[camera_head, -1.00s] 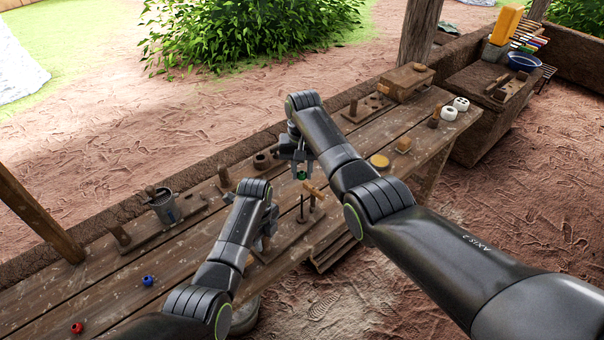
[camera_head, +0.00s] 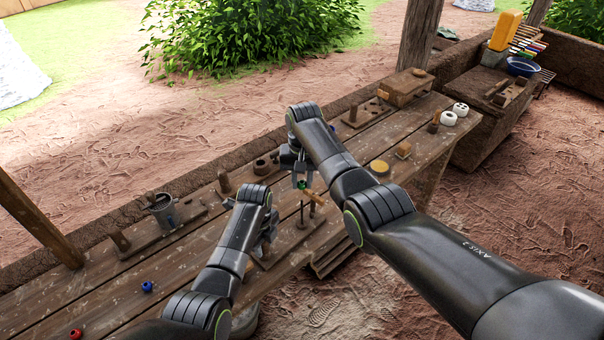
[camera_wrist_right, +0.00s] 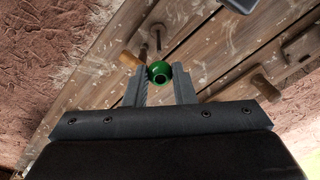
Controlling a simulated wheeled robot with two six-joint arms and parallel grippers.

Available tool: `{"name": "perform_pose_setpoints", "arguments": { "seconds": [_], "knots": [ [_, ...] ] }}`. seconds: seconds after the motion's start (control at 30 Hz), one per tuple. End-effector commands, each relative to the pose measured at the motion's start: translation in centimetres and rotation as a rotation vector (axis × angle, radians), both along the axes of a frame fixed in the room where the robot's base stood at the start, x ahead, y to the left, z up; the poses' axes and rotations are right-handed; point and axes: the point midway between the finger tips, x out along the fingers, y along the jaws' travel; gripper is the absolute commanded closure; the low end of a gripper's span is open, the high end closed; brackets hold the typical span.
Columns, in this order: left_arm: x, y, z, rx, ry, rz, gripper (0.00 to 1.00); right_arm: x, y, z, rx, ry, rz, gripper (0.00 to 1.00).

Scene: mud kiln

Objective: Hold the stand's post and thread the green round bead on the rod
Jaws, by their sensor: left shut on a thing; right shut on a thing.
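The green round bead (camera_head: 303,186) is between the fingertips of my right gripper (camera_head: 302,181), which is shut on it. In the right wrist view the bead (camera_wrist_right: 159,74) shows its dark hole between the two fingers (camera_wrist_right: 162,85). A thin upright rod (camera_head: 301,212) stands just below the bead in the head view. The bead appears above the rod's tip; the exact gap is unclear. The stand's base (camera_head: 285,244) lies on the bench. My left gripper (camera_head: 268,236) is low beside it, shut, apparently on the stand's post; my arm mostly hides the grip.
A blue bead (camera_head: 147,287) and a red bead (camera_head: 76,333) lie on the bench at lower left. A tan wooden piece (camera_head: 314,197) is close to the rod. White spools (camera_head: 448,118) stand at right.

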Motion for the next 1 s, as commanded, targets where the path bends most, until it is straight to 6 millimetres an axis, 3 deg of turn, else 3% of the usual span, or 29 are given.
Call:
{"name": "perform_pose_setpoints", "arguments": {
  "seconds": [0.27,1.0],
  "knots": [
    [0.0,0.0,0.0,0.0,0.0,0.0,1.0,0.0,0.0,-0.2,0.0,0.001,0.001,0.98],
    [0.0,0.0,0.0,0.0,0.0,0.0,1.0,0.0,0.0,-4.1,0.001,0.0,0.001,0.98]
  ]
}}
